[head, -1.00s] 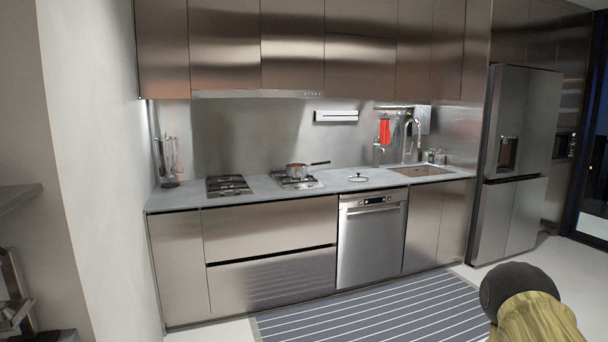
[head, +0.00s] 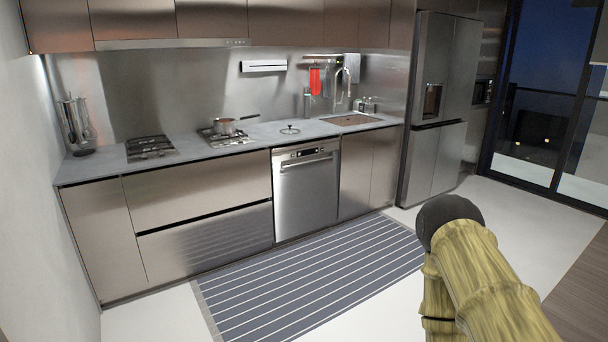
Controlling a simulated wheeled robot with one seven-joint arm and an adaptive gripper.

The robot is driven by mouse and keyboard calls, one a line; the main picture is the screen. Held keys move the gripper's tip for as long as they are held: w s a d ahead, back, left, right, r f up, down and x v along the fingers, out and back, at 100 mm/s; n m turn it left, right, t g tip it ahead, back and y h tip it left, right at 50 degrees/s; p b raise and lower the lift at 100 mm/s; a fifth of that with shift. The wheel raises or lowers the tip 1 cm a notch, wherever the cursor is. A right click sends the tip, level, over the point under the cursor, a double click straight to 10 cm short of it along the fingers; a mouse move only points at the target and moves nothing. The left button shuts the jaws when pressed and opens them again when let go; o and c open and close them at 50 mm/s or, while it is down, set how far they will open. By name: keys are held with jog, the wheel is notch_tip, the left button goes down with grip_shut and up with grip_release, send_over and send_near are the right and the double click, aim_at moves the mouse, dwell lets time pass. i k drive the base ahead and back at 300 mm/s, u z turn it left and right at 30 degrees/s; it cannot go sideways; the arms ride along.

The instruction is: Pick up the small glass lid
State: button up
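A small glass lid (head: 290,130) with a dark knob lies on the grey countertop (head: 225,149). It is above the dishwasher, between the stove and the sink. My arm shows at the lower right of the head view, well apart from the counter and the lid. The fingers of my gripper cannot be made out in this view.
A saucepan (head: 224,126) stands on the right burner (head: 226,137), its handle pointing right toward the lid. A second burner (head: 150,148) is empty. The sink (head: 351,119) is to the lid's right. A striped runner (head: 320,275) covers clear floor before the dishwasher (head: 305,189).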

aim_at(290, 130)
jog(key=z, duration=0.35)
jog(key=i, duration=4.05)
jog(key=u, duration=0.9)
jog(key=i, duration=1.4)
jog(key=u, duration=0.55)
